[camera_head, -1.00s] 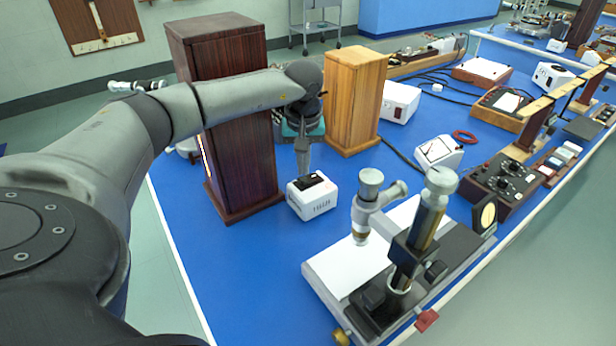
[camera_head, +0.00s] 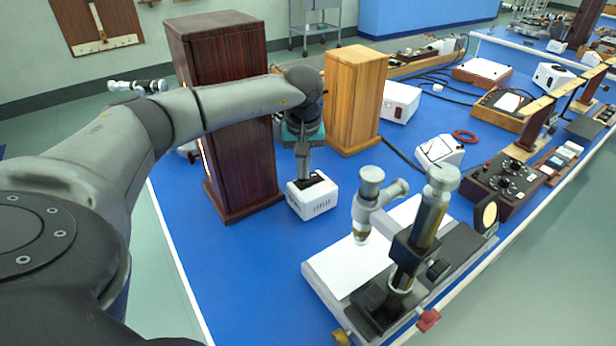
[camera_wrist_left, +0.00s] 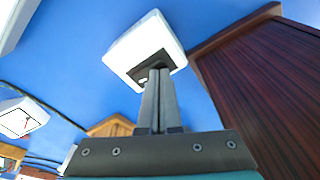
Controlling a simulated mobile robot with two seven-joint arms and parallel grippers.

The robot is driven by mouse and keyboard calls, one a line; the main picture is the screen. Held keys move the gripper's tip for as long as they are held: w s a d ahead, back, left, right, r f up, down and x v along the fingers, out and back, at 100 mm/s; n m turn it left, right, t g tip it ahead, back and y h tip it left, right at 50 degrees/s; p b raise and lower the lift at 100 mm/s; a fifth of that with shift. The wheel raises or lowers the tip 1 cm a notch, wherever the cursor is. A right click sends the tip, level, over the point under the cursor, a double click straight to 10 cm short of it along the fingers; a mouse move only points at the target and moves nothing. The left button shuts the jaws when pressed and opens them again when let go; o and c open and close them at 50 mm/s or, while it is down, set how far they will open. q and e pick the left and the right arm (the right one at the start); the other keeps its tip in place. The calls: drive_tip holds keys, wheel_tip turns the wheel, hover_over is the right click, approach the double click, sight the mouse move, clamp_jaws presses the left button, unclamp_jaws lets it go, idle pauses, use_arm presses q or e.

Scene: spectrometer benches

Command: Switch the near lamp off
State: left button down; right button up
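A small white switch box (camera_head: 315,203) with a black rocker panel on top stands on the blue bench; it also shows in the wrist view (camera_wrist_left: 130,45). My left gripper (camera_head: 304,178) points down at the panel; in the wrist view its two fingers (camera_wrist_left: 157,78) are pressed together with nothing between them. The fingertips are at or just above the panel and cover part of it; contact is not certain. The tall dark-wood lamp housing (camera_head: 240,160) stands left of the box, with a bright slit glowing on its left side. My right gripper is not in view.
A lighter wooden housing (camera_head: 352,100) stands behind the box. A microscope-like instrument (camera_head: 408,250) on a white and black base is at front right. A white instrument box (camera_head: 440,150) and a dark knob box (camera_head: 505,180) are farther right. Bare blue bench lies in front.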

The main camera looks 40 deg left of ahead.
use_arm(q)
drive_tip(key=shift+f, duration=0.2)
drive_tip(key=shift+r, duration=0.15)
wheel_tip(320, 180, up, 7)
drive_tip(key=p, duration=0.6)
idle(0.6)
